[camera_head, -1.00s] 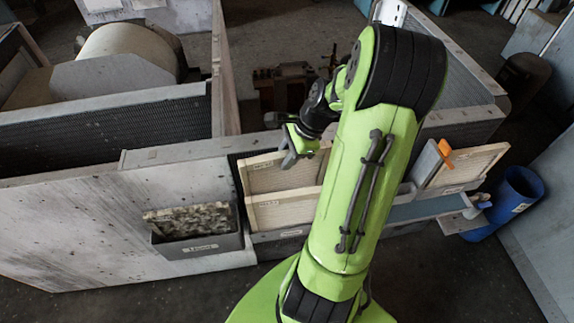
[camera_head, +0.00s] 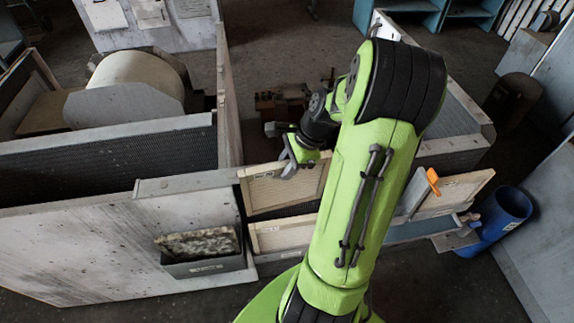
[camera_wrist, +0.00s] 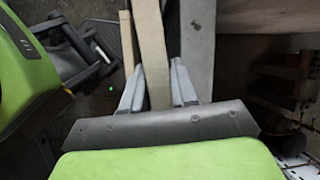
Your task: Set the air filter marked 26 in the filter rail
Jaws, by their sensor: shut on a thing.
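My gripper (camera_head: 291,163) is shut on the top edge of a wood-framed air filter (camera_head: 262,191), held upright with its lower part over a dark gap. The wrist view shows the fingers (camera_wrist: 157,82) on either side of its pale frame edge (camera_wrist: 150,45). A small label is on the frame, but I cannot read its number. A second wood-framed filter (camera_head: 277,240) stands lower, in front of the dark gap. My arm hides the right part of both filters. I cannot make out the filter rail for certain.
A grey bin (camera_head: 205,268) with a dirty filter (camera_head: 197,243) hangs on the left panel. Right of my arm are another wooden frame (camera_head: 458,192), an orange handle (camera_head: 433,181) and a blue barrel (camera_head: 503,212). Metal housing walls (camera_head: 110,150) stand behind.

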